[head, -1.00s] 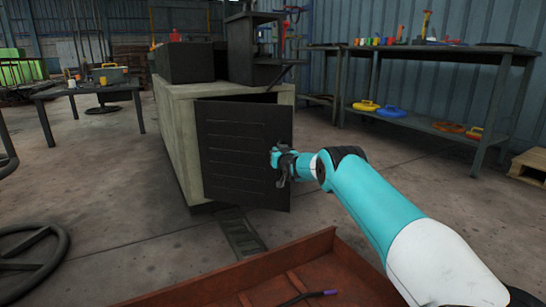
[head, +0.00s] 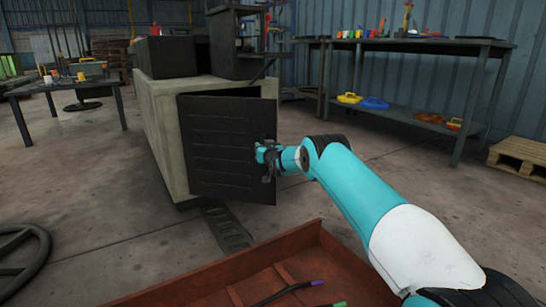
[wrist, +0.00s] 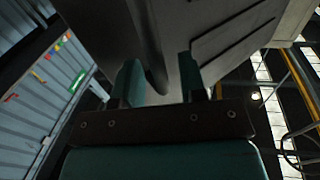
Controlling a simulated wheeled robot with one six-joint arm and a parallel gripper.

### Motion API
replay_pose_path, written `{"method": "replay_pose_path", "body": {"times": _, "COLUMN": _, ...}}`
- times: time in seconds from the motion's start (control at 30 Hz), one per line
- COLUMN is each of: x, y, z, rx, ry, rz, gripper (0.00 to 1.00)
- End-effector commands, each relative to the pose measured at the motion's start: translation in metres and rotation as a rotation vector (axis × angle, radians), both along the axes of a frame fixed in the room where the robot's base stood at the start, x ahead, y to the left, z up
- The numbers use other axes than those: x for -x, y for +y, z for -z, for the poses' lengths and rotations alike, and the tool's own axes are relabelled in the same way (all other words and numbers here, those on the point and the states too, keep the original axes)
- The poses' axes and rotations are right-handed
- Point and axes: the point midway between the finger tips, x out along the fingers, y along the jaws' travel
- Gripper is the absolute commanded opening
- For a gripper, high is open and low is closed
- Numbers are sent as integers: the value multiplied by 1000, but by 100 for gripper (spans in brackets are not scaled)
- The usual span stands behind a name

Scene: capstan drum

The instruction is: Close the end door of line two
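The end door (head: 222,150) is a dark ribbed panel on the near end of a pale box-like housing (head: 160,130). It stands partly open, with a dark gap along its top. My gripper (head: 266,158) is at the door's right edge, about mid-height. In the wrist view the ribbed panel (wrist: 232,38) rises at the right. A dark rounded bar (wrist: 153,55), likely the door's handle, shows between the two teal fingers of my gripper (wrist: 160,82). The fingers are apart, with a gap between the bar and the right finger. Whether they touch the bar is unclear.
A floor grate (head: 228,228) lies below the door. A red-brown tray (head: 318,262) with tools is in front. A handwheel (head: 18,255) lies at left. A workbench (head: 405,42) and a pallet (head: 519,157) stand at right, a small table (head: 62,86) at left.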

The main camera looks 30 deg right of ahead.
Motion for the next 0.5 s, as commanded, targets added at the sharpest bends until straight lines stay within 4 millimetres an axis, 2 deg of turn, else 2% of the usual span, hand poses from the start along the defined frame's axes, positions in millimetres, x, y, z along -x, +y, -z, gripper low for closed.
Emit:
{"method": "replay_pose_path", "body": {"times": 0.27, "x": 37, "y": 9, "z": -6, "rx": -1, "ry": 5, "rz": 0, "gripper": 38}}
{"method": "replay_pose_path", "body": {"times": 0.5, "x": 83, "y": 19, "z": -6, "rx": -2, "ry": 6, "rz": 3, "gripper": 38}}
